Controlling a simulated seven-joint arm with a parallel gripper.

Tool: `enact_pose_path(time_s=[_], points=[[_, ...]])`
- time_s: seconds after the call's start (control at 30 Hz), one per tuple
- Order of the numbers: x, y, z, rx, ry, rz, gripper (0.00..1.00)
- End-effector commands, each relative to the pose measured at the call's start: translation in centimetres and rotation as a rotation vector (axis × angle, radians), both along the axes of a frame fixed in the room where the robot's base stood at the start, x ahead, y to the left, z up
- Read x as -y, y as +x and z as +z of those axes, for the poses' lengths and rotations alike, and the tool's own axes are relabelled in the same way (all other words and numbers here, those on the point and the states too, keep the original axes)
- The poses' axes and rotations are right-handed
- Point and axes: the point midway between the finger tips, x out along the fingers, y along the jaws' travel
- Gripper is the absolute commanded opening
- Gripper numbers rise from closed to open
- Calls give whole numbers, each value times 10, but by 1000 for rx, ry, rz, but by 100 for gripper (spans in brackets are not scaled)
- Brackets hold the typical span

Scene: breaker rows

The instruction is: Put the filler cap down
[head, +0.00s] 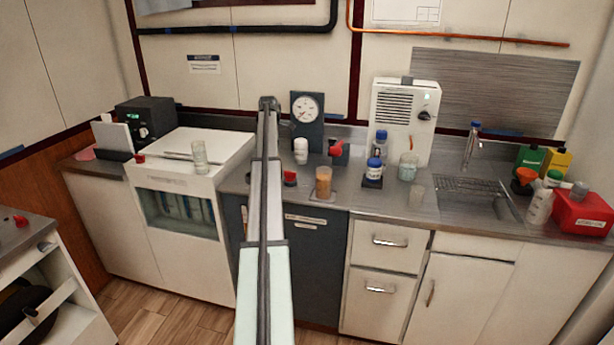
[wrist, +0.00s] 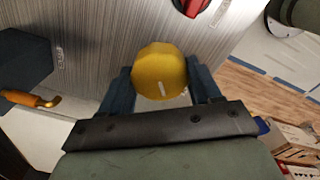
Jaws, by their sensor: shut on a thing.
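The filler cap (wrist: 159,72) is a yellow, rounded disc with a short white mark, seen in the wrist view. My gripper (wrist: 163,82) is shut on it, with a dark blue finger on each side. Brushed grey metal shows behind the cap; I cannot tell how far the cap is from it. In the head view my arm runs up the middle, and the cap cannot be made out there.
The worktop (head: 452,213) holds an orange-brown jar (head: 323,183), a blue-lidded jar (head: 374,170) and a sink (head: 478,200). In the wrist view a red knob (wrist: 193,6) is just beyond the cap, and a dark block (wrist: 22,70) with an orange hook is at left.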

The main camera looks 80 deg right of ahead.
Motion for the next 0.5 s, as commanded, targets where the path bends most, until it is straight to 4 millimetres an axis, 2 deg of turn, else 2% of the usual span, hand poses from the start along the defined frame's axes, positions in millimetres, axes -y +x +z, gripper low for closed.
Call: enact_pose_path(time_s=[0.03,0.2,0.4,0.5], points=[[11,-20,3,1,-3,-23,36],[38,-69,12,3,-8,-76,36],[67,-111,23,4,-11,-164,36],[78,-115,28,4,-7,-250,36]])
